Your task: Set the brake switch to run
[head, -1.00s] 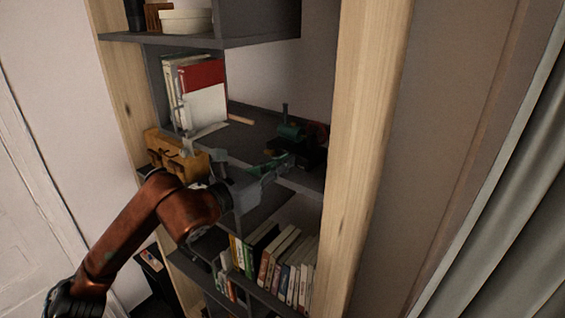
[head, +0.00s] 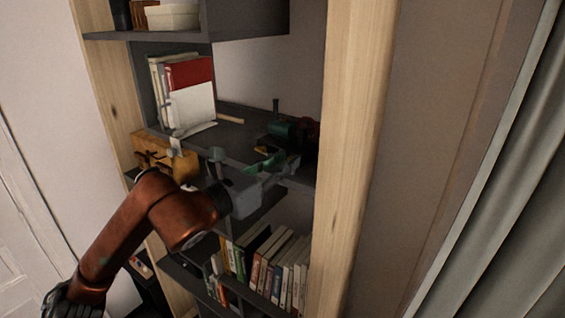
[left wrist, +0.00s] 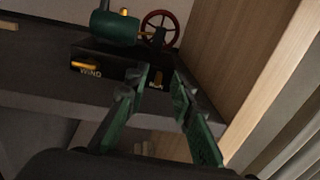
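A small machine with a green boiler-like cylinder (left wrist: 115,28) and a red wheel (left wrist: 160,28) stands on a dark base (left wrist: 95,57) on the shelf. It also shows in the head view, the green cylinder (head: 284,130) on top. On the base's front, a brass lever (left wrist: 84,66) sits by a label reading WIND. A second brass switch (left wrist: 158,80) lies further right, beside a small label I cannot read surely. My left gripper (left wrist: 161,76) is open, its green fingers framing this second switch in the picture; contact cannot be told. It also shows in the head view (head: 280,162). My right gripper is out of view.
The wooden upright (head: 350,140) stands close to the right of the machine. White and red books (head: 190,90) stand left on the same shelf (head: 235,140). A yellow-brown wooden object (head: 165,157) is near my left arm. More books (head: 265,265) fill the shelf below.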

